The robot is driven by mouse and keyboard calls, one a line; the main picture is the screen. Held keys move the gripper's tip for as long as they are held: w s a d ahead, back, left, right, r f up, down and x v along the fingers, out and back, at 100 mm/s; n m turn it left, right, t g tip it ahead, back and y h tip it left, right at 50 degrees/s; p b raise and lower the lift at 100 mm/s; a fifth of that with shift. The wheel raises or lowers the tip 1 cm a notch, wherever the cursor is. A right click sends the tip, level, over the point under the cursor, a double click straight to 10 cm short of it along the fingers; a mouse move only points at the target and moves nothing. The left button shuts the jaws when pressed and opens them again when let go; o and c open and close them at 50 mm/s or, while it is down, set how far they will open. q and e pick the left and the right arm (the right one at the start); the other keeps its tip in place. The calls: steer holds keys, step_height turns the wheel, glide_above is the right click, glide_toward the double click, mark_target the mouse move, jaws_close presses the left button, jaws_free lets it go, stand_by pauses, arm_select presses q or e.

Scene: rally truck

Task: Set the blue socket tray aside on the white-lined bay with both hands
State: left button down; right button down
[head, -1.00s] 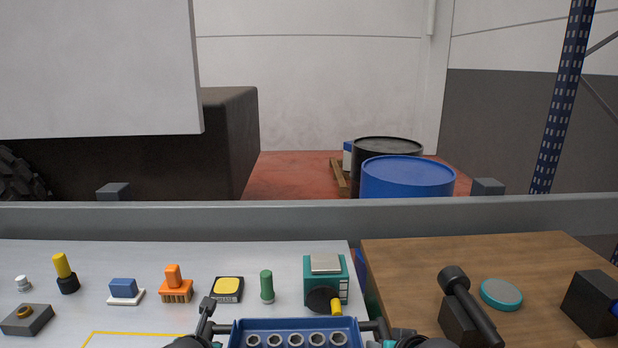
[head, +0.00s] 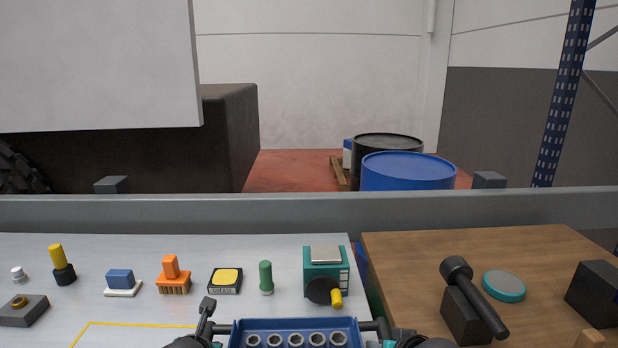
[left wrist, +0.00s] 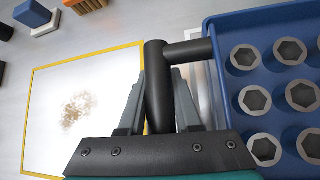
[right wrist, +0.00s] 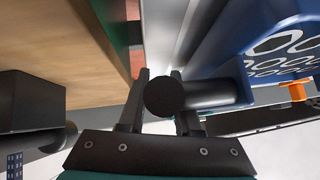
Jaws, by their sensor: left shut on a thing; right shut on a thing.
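The blue socket tray (head: 296,325) is at the bottom centre of the head view, with several grey sockets in it and a black handle at each end. My left gripper (left wrist: 158,100) is shut on the tray's left handle. My right gripper (right wrist: 160,98) is shut on the right handle. In the head view the left gripper (head: 204,325) and right gripper (head: 383,335) flank the tray, cut off by the bottom edge. A yellow-outlined white bay (left wrist: 85,110) with a brown stain lies left of the tray in the left wrist view. Its yellow border also shows in the head view (head: 140,324).
Along the light table behind the tray stand a teal device (head: 325,270), a green cylinder (head: 266,277), a yellow-topped box (head: 225,281), an orange brush (head: 172,276) and a blue block (head: 121,281). A wooden table (head: 420,270) with a black tool (head: 472,298) is at right.

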arm_select(q)
steer(key=shift+w+a+r, duration=0.1)
steer(key=shift+r, duration=0.05)
arm_select(e)
steer(key=shift+w+r, duration=0.1)
steer(key=shift+r, duration=0.05)
